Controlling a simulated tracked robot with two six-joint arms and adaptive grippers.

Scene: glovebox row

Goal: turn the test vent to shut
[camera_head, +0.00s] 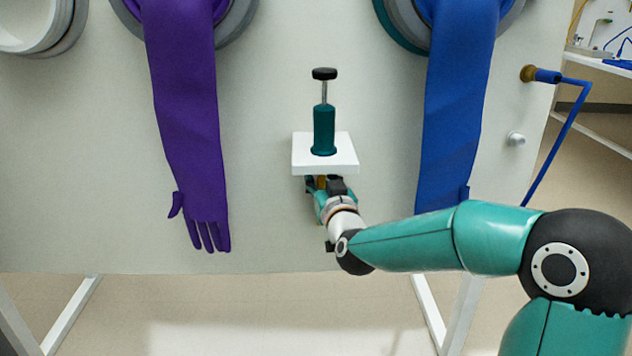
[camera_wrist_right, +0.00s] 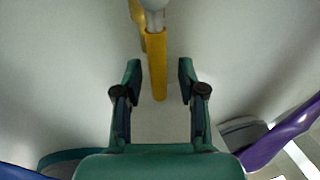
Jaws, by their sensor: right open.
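The test vent shows in the right wrist view as a yellow lever (camera_wrist_right: 158,68) below a grey rounded stem (camera_wrist_right: 153,12). A second yellow strip shows behind the stem at the top. My right gripper (camera_wrist_right: 159,78) is open, with the lever between its two fingers and a visible gap on each side. In the head view my right gripper (camera_head: 326,184) is just under the white shelf, with a small yellow bit of the vent (camera_head: 321,182) showing at it. The shelf and gripper hide most of the vent there. My left gripper is out of view.
A white shelf (camera_head: 300,157) holding a green hand pump (camera_head: 324,130) with a black knob is directly above my right gripper. A purple glove (camera_head: 185,120) hangs left and a blue glove (camera_head: 455,120) right. A blue hose (camera_head: 570,125) joins the panel at far right.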

